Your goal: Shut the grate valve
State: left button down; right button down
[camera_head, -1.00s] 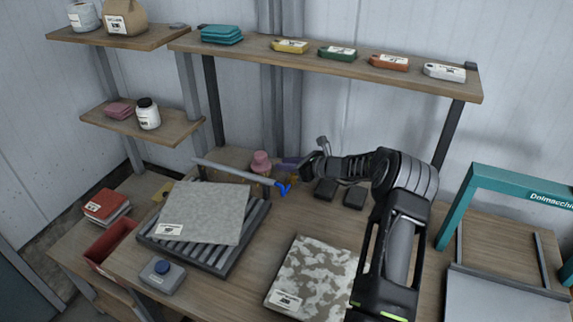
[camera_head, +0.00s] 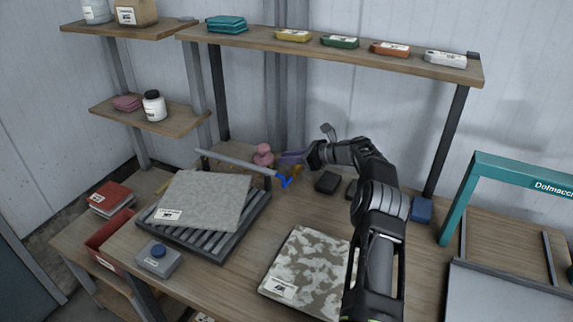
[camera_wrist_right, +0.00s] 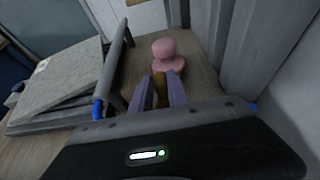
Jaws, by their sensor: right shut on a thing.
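The grate (camera_head: 215,243) is a dark slatted frame on the bench, with a grey speckled slab (camera_head: 205,199) lying on it. A grey bar with a blue end (camera_head: 286,182) runs behind the slab. My right gripper (camera_head: 288,158) reaches the bench's back from the right. In the right wrist view its lavender fingers (camera_wrist_right: 160,93) are shut on a small yellow-brown piece (camera_wrist_right: 160,90), which seems to be the valve's handle; the fingers hide part of it. A pink knobbed thing (camera_wrist_right: 168,55) stands just beyond the fingertips. My left gripper is not in view.
A camouflage-patterned slab (camera_head: 308,270) lies at the front middle. A grey box with a blue button (camera_head: 158,257) stands by the grate. A teal frame (camera_head: 458,205) is at right. A shelf (camera_head: 350,62) spans above, and a post stands close beside my right gripper.

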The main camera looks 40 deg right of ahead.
jog(key=shift+r, duration=0.1)
jog(key=c, duration=1.3)
grip_release()
jog(key=shift+s, duration=0.15)
jog(key=b+v, duration=0.1)
jog(key=v, duration=0.6)
jog(key=shift+s+d+r, duration=0.1)
jog(key=shift+s+r, duration=0.05)
jog(key=shift+s, duration=0.05)
